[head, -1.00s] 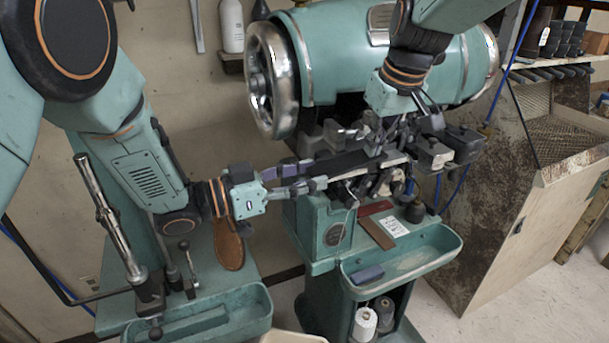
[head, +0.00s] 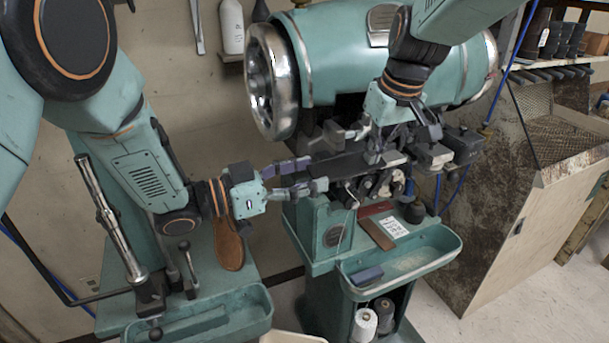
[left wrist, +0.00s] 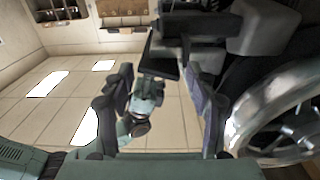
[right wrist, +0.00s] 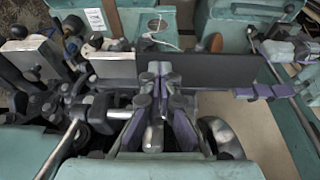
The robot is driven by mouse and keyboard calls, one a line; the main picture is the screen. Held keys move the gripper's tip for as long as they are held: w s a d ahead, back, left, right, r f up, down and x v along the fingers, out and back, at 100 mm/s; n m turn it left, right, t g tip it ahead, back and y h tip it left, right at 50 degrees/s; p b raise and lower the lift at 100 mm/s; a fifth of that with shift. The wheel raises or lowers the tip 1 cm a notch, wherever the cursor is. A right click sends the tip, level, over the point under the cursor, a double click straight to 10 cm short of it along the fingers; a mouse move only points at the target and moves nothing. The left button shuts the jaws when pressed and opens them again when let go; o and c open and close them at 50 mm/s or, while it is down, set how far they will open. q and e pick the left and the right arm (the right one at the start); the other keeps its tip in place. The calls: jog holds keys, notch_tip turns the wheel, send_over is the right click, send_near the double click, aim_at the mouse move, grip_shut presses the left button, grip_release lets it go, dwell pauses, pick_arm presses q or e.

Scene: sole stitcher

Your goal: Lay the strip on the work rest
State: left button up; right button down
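The strip (head: 345,165) is a flat black bar lying level across the front of the machine, below the green drum. Pale metal blocks (right wrist: 112,66), possibly part of the work rest, show at its left end in the right wrist view, where the strip (right wrist: 220,70) runs to the right. My left gripper (head: 318,174) is open, with the strip's near end (left wrist: 162,68) between its spread fingers. My right gripper (right wrist: 160,70) has its fingertips close together at the strip's middle, not spread around it. Whether they press on it is unclear.
The machine's silver handwheel (head: 268,80) stands close behind my left gripper. A green tray (head: 405,262) juts out below, with a blue block (head: 367,275) on it. A mesh-topped bin (head: 545,190) is at right.

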pick_arm(q)
jog(key=shift+f, duration=0.15)
dwell(0.3)
jog(key=shift+a, duration=0.15)
jog(key=shift+v, duration=1.9)
pick_arm(e)
jog(key=shift+w, duration=0.1)
pick_arm(q)
jog(key=shift+o, duration=0.2)
jog(key=o, duration=0.5)
